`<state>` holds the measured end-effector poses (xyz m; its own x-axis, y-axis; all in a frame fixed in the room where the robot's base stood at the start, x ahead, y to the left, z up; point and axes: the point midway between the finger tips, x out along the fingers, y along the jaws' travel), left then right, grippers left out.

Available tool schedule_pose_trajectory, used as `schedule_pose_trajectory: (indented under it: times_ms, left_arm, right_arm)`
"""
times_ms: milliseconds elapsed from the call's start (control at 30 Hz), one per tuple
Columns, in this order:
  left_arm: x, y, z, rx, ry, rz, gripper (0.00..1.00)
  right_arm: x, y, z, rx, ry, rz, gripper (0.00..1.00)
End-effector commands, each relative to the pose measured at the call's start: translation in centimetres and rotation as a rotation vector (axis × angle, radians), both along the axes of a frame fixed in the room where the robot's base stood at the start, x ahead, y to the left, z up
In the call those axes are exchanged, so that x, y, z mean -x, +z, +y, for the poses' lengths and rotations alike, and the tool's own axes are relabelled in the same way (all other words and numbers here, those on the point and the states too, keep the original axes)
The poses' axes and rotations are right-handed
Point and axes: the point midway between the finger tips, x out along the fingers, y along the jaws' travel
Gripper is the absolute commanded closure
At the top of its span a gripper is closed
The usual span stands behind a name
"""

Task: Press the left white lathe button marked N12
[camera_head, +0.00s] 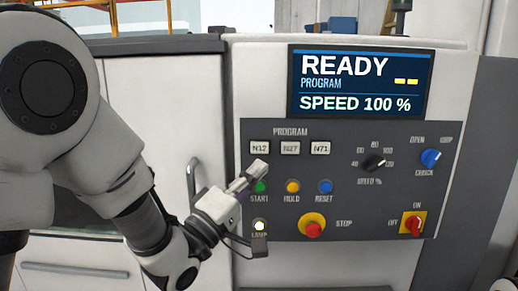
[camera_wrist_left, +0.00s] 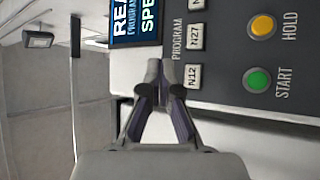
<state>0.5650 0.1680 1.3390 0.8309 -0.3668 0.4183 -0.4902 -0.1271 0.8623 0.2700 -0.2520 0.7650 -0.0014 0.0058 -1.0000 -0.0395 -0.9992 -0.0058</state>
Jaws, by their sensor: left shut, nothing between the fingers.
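The white N12 button (camera_head: 260,148) is the leftmost of three white buttons under the PROGRAM label on the dark lathe panel (camera_head: 345,205). The N12 button also shows in the left wrist view (camera_wrist_left: 193,76), sideways, just right of the fingertips. My left gripper (camera_head: 259,167) is shut and empty. In the head view its tips appear just below N12 and above the green START button (camera_head: 259,187). The wrist view also shows the gripper (camera_wrist_left: 160,68), tips together. I cannot tell how far the tips stand off the panel. My right gripper is in neither view.
The N27 button (camera_head: 290,148) and N71 button (camera_head: 320,148) sit right of N12. The yellow HOLD button (camera_head: 292,187), blue RESET button (camera_head: 325,187) and red STOP knob (camera_head: 313,228) lie lower. The screen (camera_head: 360,82) reads READY. A door handle (camera_head: 193,178) is to the left.

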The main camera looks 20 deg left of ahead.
Motion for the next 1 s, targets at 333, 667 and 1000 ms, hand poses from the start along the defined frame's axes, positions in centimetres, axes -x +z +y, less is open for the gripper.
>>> schedule_pose_trajectory:
  times_ms: [333, 667, 1000]
  left_arm:
    - [-3.1, 0.1, 1.0, 0.002, 0.002, 0.001, 1.0]
    - [-7.5, 0.0, 2.2, 0.0, 0.001, 0.001, 1.0]
    - [-8.5, -0.1, 2.4, 0.0, 0.0, 0.001, 1.0]
  right_arm:
    - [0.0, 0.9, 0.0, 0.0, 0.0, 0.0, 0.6]
    - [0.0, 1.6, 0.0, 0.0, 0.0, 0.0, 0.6]
    - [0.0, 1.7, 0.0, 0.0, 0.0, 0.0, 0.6]
